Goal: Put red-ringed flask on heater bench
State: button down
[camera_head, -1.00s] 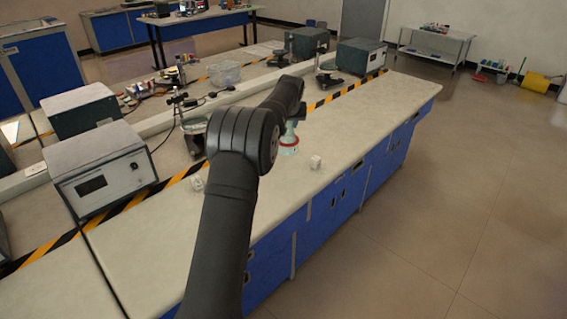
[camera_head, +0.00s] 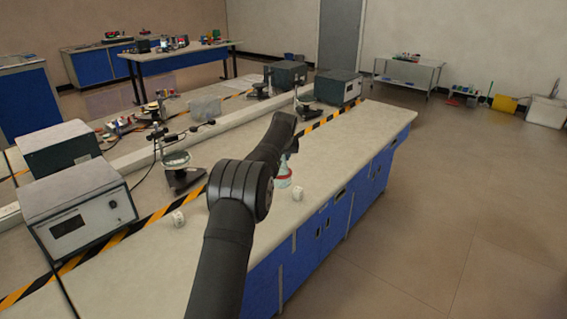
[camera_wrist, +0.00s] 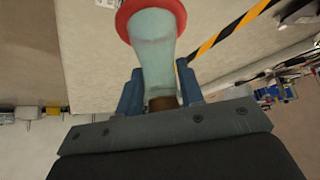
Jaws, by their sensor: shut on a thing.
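The red-ringed flask (camera_head: 284,173) is pale teal with a red ring low on it. In the head view it shows just right of my arm, over the near white-topped bench (camera_head: 350,135); I cannot tell whether it touches the top. In the wrist view the flask (camera_wrist: 154,55) stretches away from my gripper (camera_wrist: 160,92), its red ring at the top edge. The two blue fingers are shut on its narrow neck. In the head view my arm hides most of the gripper. A dark heater-like device (camera_head: 183,175) stands beyond the striped tape; I cannot tell which surface is the heater bench.
Grey box instruments (camera_head: 82,213) stand at left. Yellow-black tape (camera_head: 325,120) runs along the bench. The bench's far right end is clear.

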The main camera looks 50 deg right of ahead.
jog(key=w+f, duration=0.7)
jog(key=f, duration=0.1)
jog(key=shift+w+a, duration=0.3)
jog(key=shift+a, duration=0.1)
jog(key=shift+f, duration=0.1)
jog(key=shift+f, duration=0.15)
jog(key=c, duration=1)
grip_release()
jog(key=shift+o, duration=0.2)
jog(key=shift+o, duration=0.2)
jog(key=v, duration=1.7)
jog(key=shift+a, duration=0.15)
